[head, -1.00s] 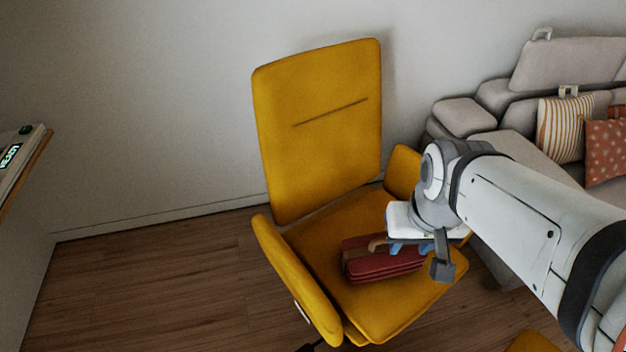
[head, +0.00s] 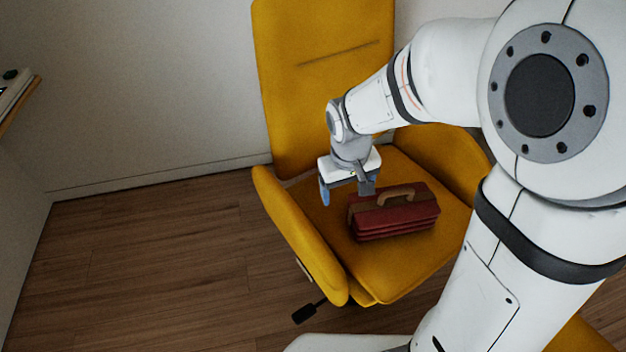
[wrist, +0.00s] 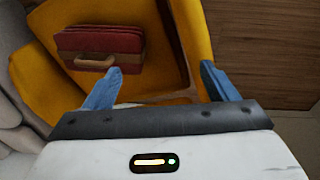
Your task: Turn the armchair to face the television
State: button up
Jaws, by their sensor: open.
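The yellow armchair (head: 312,95) stands on the wood floor with its tall back near the wall. A dark red case (head: 400,220) with a brown handle lies on its seat. My gripper (head: 345,190) is open and empty, above the seat between the case and the chair's left armrest (head: 295,230). In the wrist view, the blue fingers (wrist: 160,85) are spread wide, with the chair's yellow armrest (wrist: 195,35) between and beyond them. The red case (wrist: 100,45) shows beyond the left finger. No television is recognisable in view.
A ledge (head: 22,98) with a device on it juts in at the far left. A lever with a dark knob (head: 305,313) sticks out under the seat. The floor (head: 150,260) left of the chair is clear. The wall is close behind the chair.

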aim_at(308, 233)
jog(key=w+a+f+n+b, duration=0.1)
jog(key=a+f+b, duration=0.1)
jog(key=f, duration=0.4)
jog(key=w+a+f+n+b, duration=0.1)
jog(key=a+f+b, duration=0.1)
jog(key=a+f, duration=0.2)
jog(key=w+a+f+n+b, duration=0.1)
jog(key=a+f+b, duration=0.1)
jog(key=f, duration=0.7)
jog(key=shift+w+a+f+h, duration=0.15)
jog(key=shift+w+a+f, duration=0.05)
jog(key=shift+a, duration=0.25)
jog(key=shift+w+a+f+h, duration=0.15)
jog(key=shift+w+a, duration=0.05)
jog(key=shift+a, duration=0.2)
jog(key=f, duration=0.2)
jog(key=f+b, duration=0.1)
jog(key=f, duration=0.2)
jog(key=f+b, duration=0.1)
jog(key=f, duration=0.1)
jog(key=shift+w+d+f, duration=0.25)
jog(key=shift+d+f, duration=0.05)
jog(key=shift+d, duration=0.05)
jog(key=c, duration=1.4)
jog(key=shift+d, duration=0.15)
